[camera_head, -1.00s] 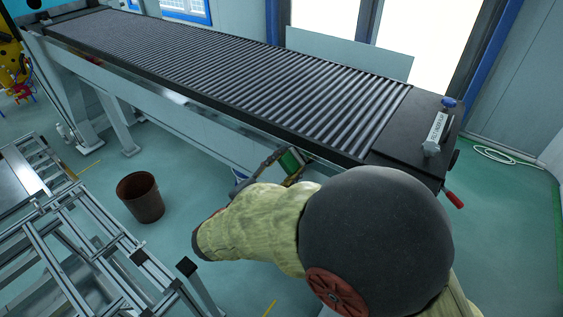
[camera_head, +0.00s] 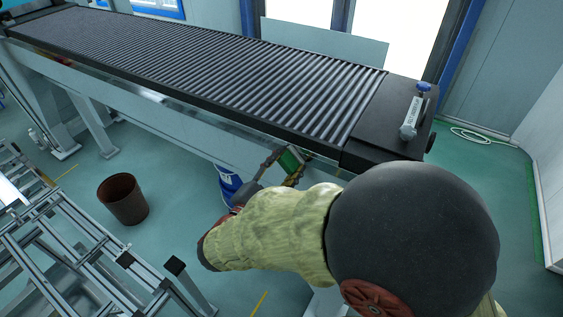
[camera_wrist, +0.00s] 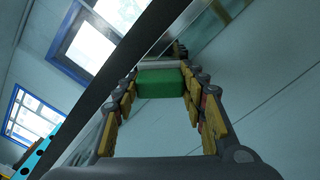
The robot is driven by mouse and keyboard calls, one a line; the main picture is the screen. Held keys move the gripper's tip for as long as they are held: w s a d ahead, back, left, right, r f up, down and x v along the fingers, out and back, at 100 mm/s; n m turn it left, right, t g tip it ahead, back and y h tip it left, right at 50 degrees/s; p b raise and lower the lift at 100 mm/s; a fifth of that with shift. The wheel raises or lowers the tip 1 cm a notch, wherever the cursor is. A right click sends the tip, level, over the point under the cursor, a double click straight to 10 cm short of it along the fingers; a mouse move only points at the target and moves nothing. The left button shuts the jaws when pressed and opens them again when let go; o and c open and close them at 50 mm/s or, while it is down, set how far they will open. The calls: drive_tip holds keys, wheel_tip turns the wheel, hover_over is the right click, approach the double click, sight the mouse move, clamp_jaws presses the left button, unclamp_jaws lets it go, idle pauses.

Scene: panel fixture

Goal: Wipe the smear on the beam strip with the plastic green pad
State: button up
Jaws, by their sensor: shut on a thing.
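The green pad (camera_head: 291,159) is held between the fingers of my gripper (camera_head: 283,167), beside the conveyor's near side, close to its right end. In the wrist view the pad (camera_wrist: 160,83) sits squarely between the yellow-padded fingers of my gripper (camera_wrist: 162,88). A shiny beam strip (camera_head: 205,117) runs along the conveyor's near side, below the black edge. I cannot tell whether the pad touches the beam.
The roller conveyor (camera_head: 230,65) fills the back, with a labelled handle (camera_head: 411,117) on its right end. A brown bin (camera_head: 123,199) and an aluminium frame (camera_head: 85,240) stand at left. A blue bucket (camera_head: 228,181) is behind my gripper. Open floor lies between.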

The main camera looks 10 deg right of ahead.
drive_tip(key=shift+s+d+p, duration=0.35)
drive_tip(key=shift+s+d, duration=2.25)
drive_tip(key=shift+w+a+b, duration=1.1)
drive_tip(key=shift+w+a, duration=4.15)
drive_tip(key=shift+w, duration=0.05)
drive_tip(key=shift+v, duration=2.95)
drive_tip(key=shift+v, duration=1.45)
